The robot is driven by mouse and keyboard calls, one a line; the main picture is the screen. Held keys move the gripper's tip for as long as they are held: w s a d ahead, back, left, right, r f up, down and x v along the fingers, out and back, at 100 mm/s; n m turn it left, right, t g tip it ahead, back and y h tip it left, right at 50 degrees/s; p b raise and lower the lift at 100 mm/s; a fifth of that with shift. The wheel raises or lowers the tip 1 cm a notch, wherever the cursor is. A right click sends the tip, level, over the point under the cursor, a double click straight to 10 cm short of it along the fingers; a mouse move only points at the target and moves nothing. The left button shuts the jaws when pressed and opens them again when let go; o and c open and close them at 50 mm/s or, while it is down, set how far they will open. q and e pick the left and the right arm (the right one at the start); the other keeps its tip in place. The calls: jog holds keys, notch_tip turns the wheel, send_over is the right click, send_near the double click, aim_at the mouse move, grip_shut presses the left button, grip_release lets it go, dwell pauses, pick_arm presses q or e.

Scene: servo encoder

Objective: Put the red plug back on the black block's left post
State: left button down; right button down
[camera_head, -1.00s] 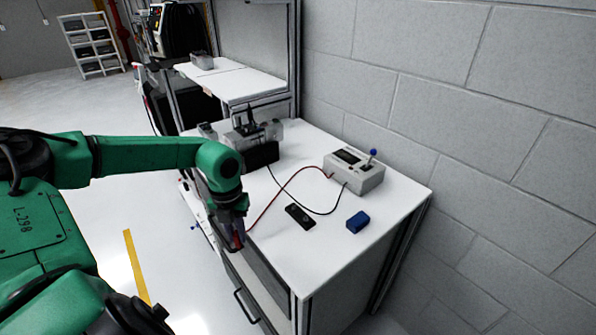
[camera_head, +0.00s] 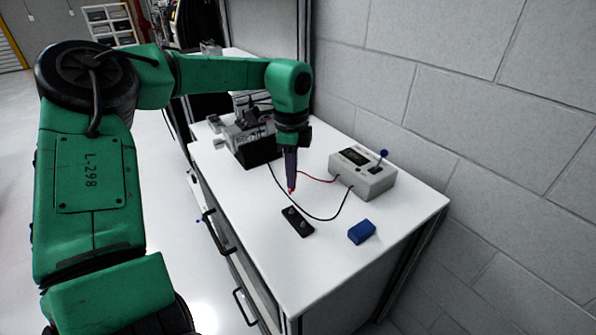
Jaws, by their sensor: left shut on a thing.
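The black block (camera_head: 298,222) lies flat on the white table top, with two small light posts on its upper face. My left gripper (camera_head: 291,186) points down above the table, just behind the block in the picture. It is shut on the red plug (camera_head: 291,190), of which only a small red tip shows below the fingers. The plug appears apart from the block; its exact height above the table is hard to tell. A red wire (camera_head: 320,179) runs from near the plug to the grey meter box. My right gripper is not in view.
The grey meter box (camera_head: 362,176) with a blue-knobbed lever stands behind right. A black wire (camera_head: 318,217) loops from it across the table. A blue block (camera_head: 361,231) lies right of the black block. A grey and black device (camera_head: 251,138) stands at back left. The front table area is clear.

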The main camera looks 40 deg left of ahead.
pick_arm(q)
jog(key=shift+w+d+f, duration=0.1)
jog(key=shift+w+d, duration=0.05)
jog(key=shift+s+f+b, duration=0.3)
jog(key=shift+s+f, duration=0.05)
jog(key=shift+s, duration=0.1)
jog(key=shift+s+f, duration=0.1)
jog(key=shift+f, duration=0.2)
jog(key=shift+w+f+b, duration=0.15)
jog(key=shift+f+b, duration=0.35)
jog(key=shift+f, duration=0.3)
jog(key=shift+w+f+b, duration=0.1)
jog(key=shift+f+b, duration=0.4)
jog(key=shift+f, duration=0.25)
jog(key=shift+s+f+b, duration=0.15)
jog(key=shift+f+b, duration=1)
jog(key=shift+f, duration=0.05)
jog(key=shift+a+b, duration=0.2)
jog(key=shift+b, duration=0.2)
